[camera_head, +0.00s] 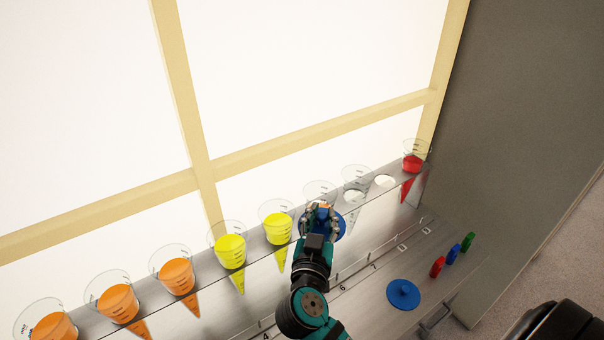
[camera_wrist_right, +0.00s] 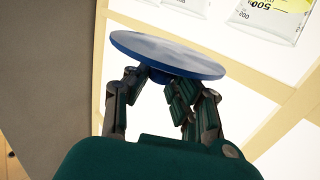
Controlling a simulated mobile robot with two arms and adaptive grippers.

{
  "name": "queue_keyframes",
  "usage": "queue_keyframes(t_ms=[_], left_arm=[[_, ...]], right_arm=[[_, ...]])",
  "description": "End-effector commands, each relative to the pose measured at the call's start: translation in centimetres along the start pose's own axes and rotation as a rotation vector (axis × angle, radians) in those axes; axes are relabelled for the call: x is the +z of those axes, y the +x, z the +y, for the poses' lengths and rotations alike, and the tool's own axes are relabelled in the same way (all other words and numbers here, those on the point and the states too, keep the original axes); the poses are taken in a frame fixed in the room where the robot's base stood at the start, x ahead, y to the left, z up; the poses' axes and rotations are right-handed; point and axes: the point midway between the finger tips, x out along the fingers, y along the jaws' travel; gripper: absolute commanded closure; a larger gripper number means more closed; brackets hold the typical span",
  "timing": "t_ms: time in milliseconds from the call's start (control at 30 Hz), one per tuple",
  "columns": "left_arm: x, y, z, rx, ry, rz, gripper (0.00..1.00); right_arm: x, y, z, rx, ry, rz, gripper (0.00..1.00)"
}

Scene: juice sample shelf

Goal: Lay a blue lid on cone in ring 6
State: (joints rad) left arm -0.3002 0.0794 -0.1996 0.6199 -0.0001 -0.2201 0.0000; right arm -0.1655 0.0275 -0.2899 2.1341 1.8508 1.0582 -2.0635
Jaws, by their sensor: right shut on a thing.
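My right gripper (camera_head: 321,212) is shut on a blue lid (camera_head: 340,228), seen partly behind the fingers. In the right wrist view the gripper (camera_wrist_right: 162,85) grips the lid (camera_wrist_right: 165,52) from below in that picture, with its disc spread beyond the fingertips. In the head view the gripper and lid overlap the front of a clear cone (camera_head: 319,188) beside the yellow ones; contact cannot be told. Another clear cone (camera_head: 355,173) hangs to its right. The printed 6 (camera_head: 342,288) is on the lower ledge; my arm hides nearby marks. My left gripper is not in view.
Orange cones (camera_head: 177,275) and yellow cones (camera_head: 230,247) fill the shelf leftward. An empty ring (camera_head: 385,181) and a red cone (camera_head: 412,162) lie rightward. A second blue lid (camera_head: 403,294) rests below, near red, blue and green pieces (camera_head: 453,254). A grey wall (camera_head: 530,130) bounds the right.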

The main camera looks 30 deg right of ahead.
Motion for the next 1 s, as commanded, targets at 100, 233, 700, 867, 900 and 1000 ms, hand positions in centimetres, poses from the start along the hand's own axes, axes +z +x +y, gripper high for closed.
queue_keyframes(t_ms=[100,233,700,867,900,1000], left_arm=[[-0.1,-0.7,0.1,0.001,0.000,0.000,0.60],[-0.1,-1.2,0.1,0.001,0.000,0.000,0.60],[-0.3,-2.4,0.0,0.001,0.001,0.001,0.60],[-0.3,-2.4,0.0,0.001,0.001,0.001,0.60],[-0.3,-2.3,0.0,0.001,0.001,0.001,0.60],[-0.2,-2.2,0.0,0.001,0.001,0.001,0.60]], right_arm=[[-0.9,0.8,-0.3,0.003,0.000,0.001,1.00],[-0.9,3.5,-0.6,0.005,-0.002,0.002,1.00],[-0.2,14.9,-2.0,0.004,-0.001,0.001,1.00],[0.1,16.1,-2.1,0.003,0.001,-0.001,1.00],[0.5,16.1,-2.1,0.003,-0.001,-0.001,1.00],[2.0,16.2,-2.1,0.003,-0.004,-0.003,1.00]])
